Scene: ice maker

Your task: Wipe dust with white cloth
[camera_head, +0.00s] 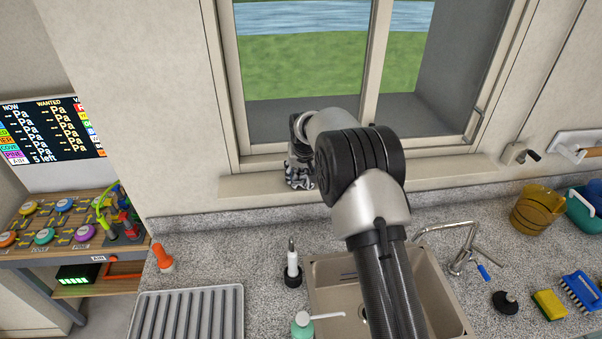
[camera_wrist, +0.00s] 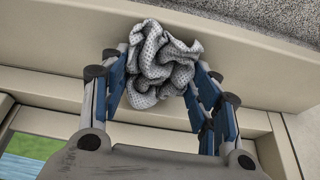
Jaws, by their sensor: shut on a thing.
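My gripper (camera_wrist: 158,68) is shut on a crumpled white cloth (camera_wrist: 163,52) with small dark dots. The cloth bulges out between and beyond the blue-padded fingers. In the wrist view it lies against the beige window sill (camera_wrist: 60,45). In the head view my gripper (camera_head: 298,165) is at the sill (camera_head: 245,187), left of my arm, and the cloth (camera_head: 297,182) shows just under it. My arm hides part of the sill. I cannot make out any dust on the visible sill.
The window (camera_head: 300,60) rises right behind the sill. Below are a granite counter (camera_head: 215,250), sink (camera_head: 440,300), faucet (camera_head: 462,250), bottle brush (camera_head: 292,265), soap dispenser (camera_head: 302,325) and ridged drainer (camera_head: 190,315). A yellow sponge (camera_head: 549,304), blue brush (camera_head: 580,292) and amber pot (camera_head: 535,208) stand right.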

